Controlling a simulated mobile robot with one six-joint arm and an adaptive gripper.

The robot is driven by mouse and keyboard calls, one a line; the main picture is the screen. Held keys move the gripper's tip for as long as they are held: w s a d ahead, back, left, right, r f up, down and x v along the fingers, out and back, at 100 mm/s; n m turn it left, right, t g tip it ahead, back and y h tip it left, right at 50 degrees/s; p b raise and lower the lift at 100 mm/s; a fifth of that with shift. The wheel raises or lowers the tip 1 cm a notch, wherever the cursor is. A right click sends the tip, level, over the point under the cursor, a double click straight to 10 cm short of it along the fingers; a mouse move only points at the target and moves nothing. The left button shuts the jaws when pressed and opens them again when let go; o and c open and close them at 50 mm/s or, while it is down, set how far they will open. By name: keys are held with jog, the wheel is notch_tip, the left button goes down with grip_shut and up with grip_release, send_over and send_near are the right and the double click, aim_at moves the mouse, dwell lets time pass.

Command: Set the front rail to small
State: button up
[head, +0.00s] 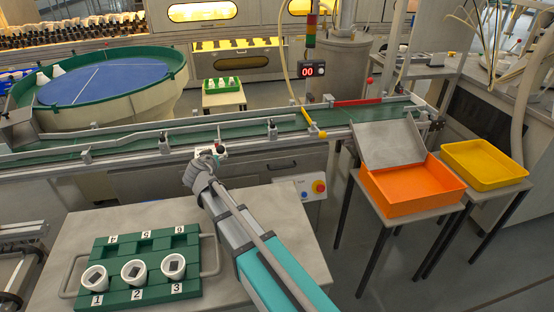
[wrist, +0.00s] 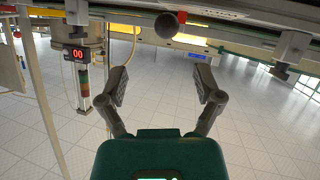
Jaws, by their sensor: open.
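The front rail (head: 245,146) is a grey strip along the near side of the green conveyor, carried on several brackets. My gripper (head: 214,154) is at this rail, at the end of my arm, and partly hides it. In the wrist view, my gripper (wrist: 163,92) is open, with nothing between its fingers. A dark round knob (wrist: 166,26) is ahead of the fingertips, roughly midway between them, and appears apart from them. A rail bracket (wrist: 290,46) shows at the upper right of the wrist view. I see no readable small mark on the rail.
A green rack (head: 140,241) with several white cups stands on the front-left table. An orange bin (head: 412,188) and yellow tray (head: 484,164) stand at right. A counter (head: 312,70) reads 00. A blue turntable (head: 100,78) is at the back left.

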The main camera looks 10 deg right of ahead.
jog(key=shift+r+p, duration=3.35)
jog(key=shift+r, duration=0.35)
jog(key=s+d+g+p, duration=0.3)
jog(key=s+d, duration=0.2)
jog(key=s+d+g+p, duration=0.2)
jog(key=s+d+p, duration=0.1)
jog(key=s+d, duration=0.2)
jog(key=s+d+g+p, duration=0.3)
jog(key=s+d, duration=0.2)
jog(key=d, duration=0.2)
jog(key=shift+s+f+m+g, duration=0.1)
jog(key=shift+f+m+g, duration=0.1)
jog(key=shift+m+g, duration=0.15)
jog(key=shift+s+d+g+y+p, duration=0.15)
jog(key=shift+s+d+g+p, duration=0.1)
jog(key=shift+s, duration=0.25)
jog(key=shift+s+d+g+y+p, duration=0.1)
jog(key=shift+s+d+y, duration=0.1)
jog(key=shift+s, duration=0.25)
jog(key=s+d+r+n+g+y+p, duration=0.1)
jog(key=s+r+g+y+p, duration=0.2)
jog(key=s, duration=0.7)
jog(key=shift+d+r+g+p, duration=0.2)
jog(key=shift+d+g+p, duration=0.15)
jog(key=shift+p, duration=0.6)
jog(key=shift+s+n, duration=0.1)
jog(key=shift+n, duration=0.15)
